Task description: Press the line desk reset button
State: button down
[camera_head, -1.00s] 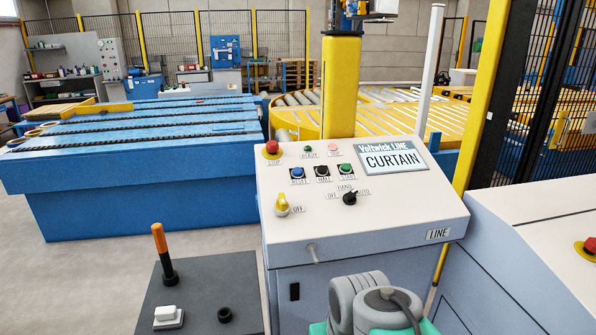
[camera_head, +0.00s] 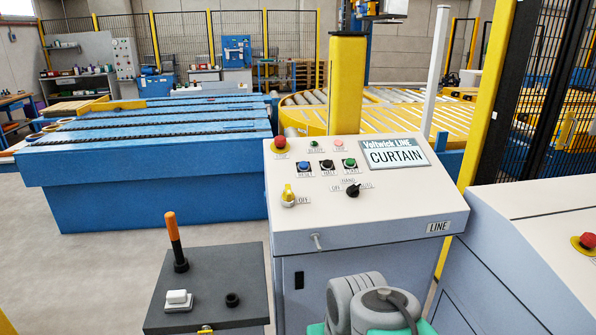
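The line desk (camera_head: 420,210) stands in front of me, with a sloped pale top and a LINE plate. Its blue button (camera_head: 304,167) sits at the left of a row, above a small label that reads like RESET. A black button (camera_head: 327,165) and a green button (camera_head: 349,164) are to its right. The desk's display (camera_head: 395,155) reads "Voltwick LINE CURTAIN". Grey and green links of my arm show at the bottom, in front of the desk. My gripper is out of view.
On the desk are a red mushroom button (camera_head: 280,144), a yellow selector (camera_head: 289,195) and a black selector (camera_head: 353,190). A dark box with an orange-topped lever (camera_head: 173,235) stands at lower left. Another cabinet (camera_head: 530,225) with a red button is at right. A blue strapping bed (camera_head: 150,200) lies behind.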

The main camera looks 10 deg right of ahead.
aim_at(304, 165)
jog(key=u, duration=0.55)
jog(key=k, duration=1.2)
jog(key=u, duration=0.1)
jog(key=i, duration=0.45)
jog(key=z, duration=0.8)
jog(key=i, duration=0.75)
jog(key=u, duration=0.5)
jog(key=i, duration=0.75)
jog(key=u, duration=0.7)
